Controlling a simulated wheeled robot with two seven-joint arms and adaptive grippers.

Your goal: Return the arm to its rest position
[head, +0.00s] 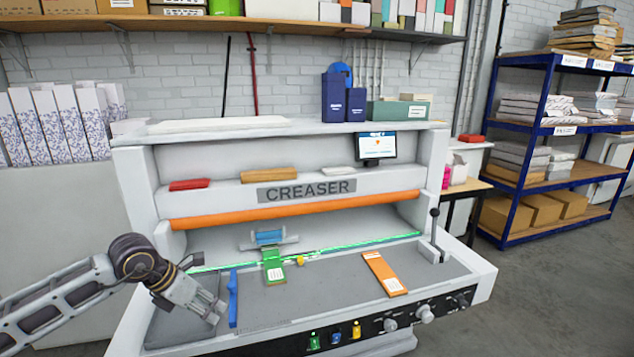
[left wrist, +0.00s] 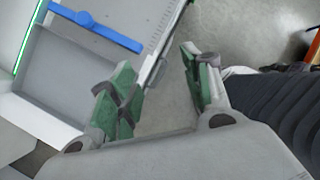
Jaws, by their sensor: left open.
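My left arm comes in from the left in the head view, and its gripper (head: 205,300) hangs over the left end of the creaser bed (head: 330,300). In the left wrist view the two green-padded fingers of the left gripper (left wrist: 160,95) stand apart with nothing between them. A blue guide bar (head: 233,298) lies just right of the gripper on the bed; it also shows in the left wrist view (left wrist: 95,27). My right gripper is in neither view.
A green tagged piece (head: 273,267) and an orange one (head: 384,274) lie on the bed. A lever (head: 435,230) stands at its right end. The creaser housing (head: 140,190) rises behind the bed. A blue-framed shelf (head: 540,130) stands at the right; open floor (head: 560,290) lies before it.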

